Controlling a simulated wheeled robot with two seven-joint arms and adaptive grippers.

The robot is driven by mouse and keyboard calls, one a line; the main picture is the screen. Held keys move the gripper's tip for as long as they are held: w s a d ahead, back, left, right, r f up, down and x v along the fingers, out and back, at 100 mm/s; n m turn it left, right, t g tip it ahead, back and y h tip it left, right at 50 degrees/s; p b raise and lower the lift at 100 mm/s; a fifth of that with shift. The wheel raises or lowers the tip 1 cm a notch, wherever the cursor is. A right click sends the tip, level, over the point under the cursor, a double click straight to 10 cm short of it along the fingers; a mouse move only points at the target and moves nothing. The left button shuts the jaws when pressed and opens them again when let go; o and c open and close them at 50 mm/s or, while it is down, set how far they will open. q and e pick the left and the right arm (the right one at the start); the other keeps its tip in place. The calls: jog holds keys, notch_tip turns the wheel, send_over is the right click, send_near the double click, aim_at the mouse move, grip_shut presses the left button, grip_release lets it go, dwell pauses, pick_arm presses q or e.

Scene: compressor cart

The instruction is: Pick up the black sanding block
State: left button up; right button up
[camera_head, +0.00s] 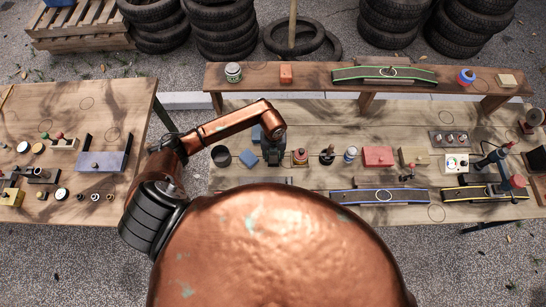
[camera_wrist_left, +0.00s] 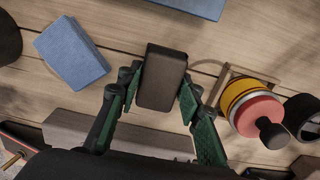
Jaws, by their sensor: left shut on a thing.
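The black sanding block (camera_wrist_left: 162,78) shows in the middle of the left wrist view as a dark, rounded block. My left gripper (camera_wrist_left: 160,88) has its green-lined fingers on both sides of it and is shut on it. In the head view my left gripper (camera_head: 272,152) is over the wooden table, between a blue block and a red round item; the held block is hard to make out there. Whether the block is clear of the table cannot be told. My right gripper is not in view.
A blue block (camera_wrist_left: 72,52) lies left of the gripper, and a yellow-and-red knobbed piece (camera_wrist_left: 252,105) stands right. A dark cup (camera_head: 221,156), a red box (camera_head: 378,156) and several small items line the table (camera_head: 330,115). A raised shelf (camera_head: 310,78) runs behind.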

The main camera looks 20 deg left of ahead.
pick_arm(q)
jog(key=shift+r, duration=0.1)
jog(key=shift+r, duration=0.25)
notch_tip(320, 180, up, 2)
jog(key=shift+w+r+b, duration=0.1)
jog(key=shift+b, duration=0.25)
jog(key=s+d+r, duration=0.3)
jog(key=s+r, duration=0.7)
jog(key=s, duration=0.3)
jog(key=shift+s+d+b, duration=0.25)
jog(key=shift+s+b, duration=0.15)
